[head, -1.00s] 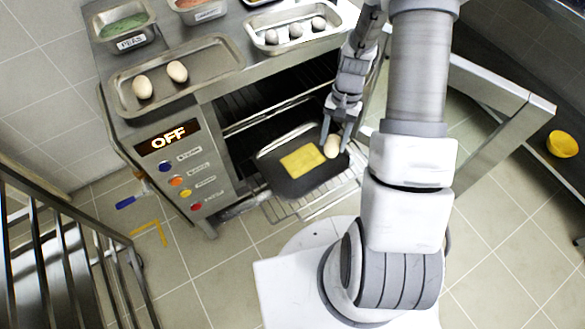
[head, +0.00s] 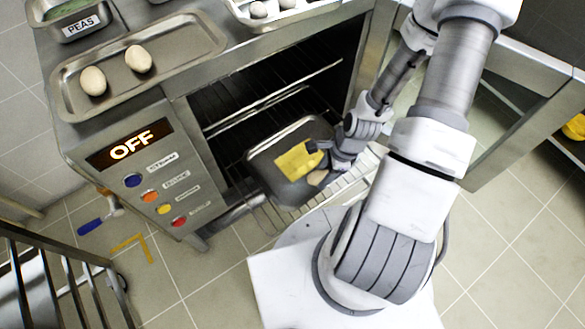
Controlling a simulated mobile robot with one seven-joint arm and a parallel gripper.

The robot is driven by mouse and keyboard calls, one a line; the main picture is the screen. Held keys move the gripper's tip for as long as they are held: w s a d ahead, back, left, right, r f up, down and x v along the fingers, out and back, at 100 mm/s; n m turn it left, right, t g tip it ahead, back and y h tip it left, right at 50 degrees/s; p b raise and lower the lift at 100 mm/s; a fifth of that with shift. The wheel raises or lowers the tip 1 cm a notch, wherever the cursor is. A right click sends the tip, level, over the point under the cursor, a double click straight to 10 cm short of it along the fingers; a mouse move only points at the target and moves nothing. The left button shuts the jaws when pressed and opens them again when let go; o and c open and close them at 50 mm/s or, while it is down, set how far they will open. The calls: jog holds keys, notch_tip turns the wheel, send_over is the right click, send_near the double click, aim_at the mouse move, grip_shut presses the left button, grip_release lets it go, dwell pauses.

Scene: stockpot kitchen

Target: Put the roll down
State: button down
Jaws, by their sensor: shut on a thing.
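The roll (head: 317,178) is a small pale tan bun, low over the right part of a dark pan. My gripper (head: 322,166) reaches in from the right, tilted, and is shut on the roll. The fingers and wrist hide part of it. I cannot tell whether the roll touches the pan. The dark pan (head: 268,168) lies on the pulled-out oven rack. A yellow patch (head: 291,162) lies on the pan, left of the roll; my gripper covers its right edge.
The oven rack (head: 265,218) juts out from the open oven. A tray (head: 70,90) with two pale rolls stands on top, beside a peas container (head: 82,22). The control panel (head: 130,150) reads OFF. A yellow bowl (head: 576,127) is at far right.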

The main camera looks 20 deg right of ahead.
jog(key=b, duration=0.4)
send_over(292, 172)
jog(key=f, duration=0.6)
jog(key=shift+s+d+f, duration=0.2)
jog(key=shift+d, duration=0.2)
notch_tip(292, 172, down, 4)
jog(key=shift+f+b, duration=0.1)
jog(key=shift+b, duration=0.65)
jog(key=shift+w, duration=0.1)
jog(key=shift+c, duration=1.4)
grip_release()
jog(key=p+v, duration=0.5)
jog(key=v, duration=0.7)
